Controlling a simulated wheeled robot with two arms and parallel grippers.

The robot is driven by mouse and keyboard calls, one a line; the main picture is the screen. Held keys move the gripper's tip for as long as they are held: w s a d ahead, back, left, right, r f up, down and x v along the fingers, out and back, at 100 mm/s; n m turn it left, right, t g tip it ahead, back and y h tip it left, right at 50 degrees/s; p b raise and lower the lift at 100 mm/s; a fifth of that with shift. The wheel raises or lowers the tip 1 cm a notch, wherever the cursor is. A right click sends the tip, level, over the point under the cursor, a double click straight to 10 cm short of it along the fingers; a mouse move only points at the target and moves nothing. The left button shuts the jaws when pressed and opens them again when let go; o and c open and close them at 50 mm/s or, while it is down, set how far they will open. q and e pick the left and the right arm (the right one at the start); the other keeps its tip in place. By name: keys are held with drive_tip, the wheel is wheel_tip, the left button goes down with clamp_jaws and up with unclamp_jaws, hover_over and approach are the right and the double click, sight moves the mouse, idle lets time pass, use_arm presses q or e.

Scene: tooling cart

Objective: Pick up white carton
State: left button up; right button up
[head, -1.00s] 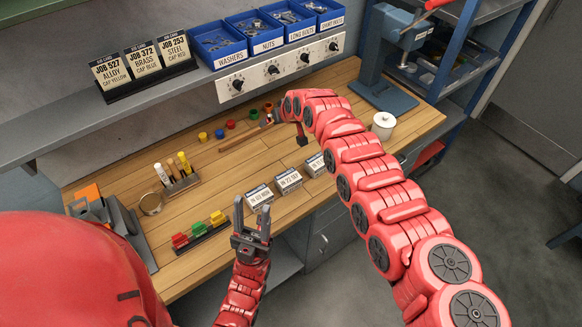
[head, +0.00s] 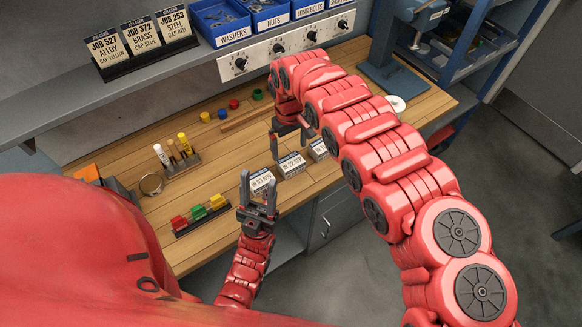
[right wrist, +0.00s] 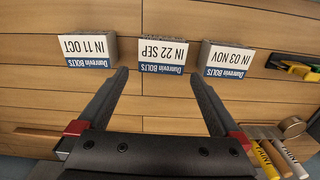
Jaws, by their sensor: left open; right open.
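Three white cartons with blue label bands stand in a row at the bench's front. In the head view they are the 03 NOV carton (head: 262,182), the 22 SEP carton (head: 292,165) and the partly hidden 11 OCT carton (head: 318,149). My right gripper (head: 289,145) is open and empty, just behind the middle carton. In the right wrist view its fingers (right wrist: 160,74) point towards the 22 SEP carton (right wrist: 162,55), with the 11 OCT carton (right wrist: 88,50) to the left and the 03 NOV carton (right wrist: 230,59) to the right. My left gripper (head: 258,190) is open and empty, by the front edge near the 03 NOV carton.
Blue bins (head: 218,22) sit on a shelf above a knob panel (head: 285,48). Several coloured caps and a wooden stick lie behind. A white pot (head: 396,104) is at right.

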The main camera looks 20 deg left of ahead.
sight(290, 160)
drive_tip(key=f, duration=0.4)
drive_tip(key=f+b, duration=0.1)
drive_tip(key=f, duration=0.1)
drive_tip(key=shift+s+d+f, duration=0.2)
drive_tip(key=shift+s+f, duration=0.05)
drive_tip(key=shift+s, duration=0.1)
drive_tip(key=shift+w+r, duration=0.1)
clamp_jaws()
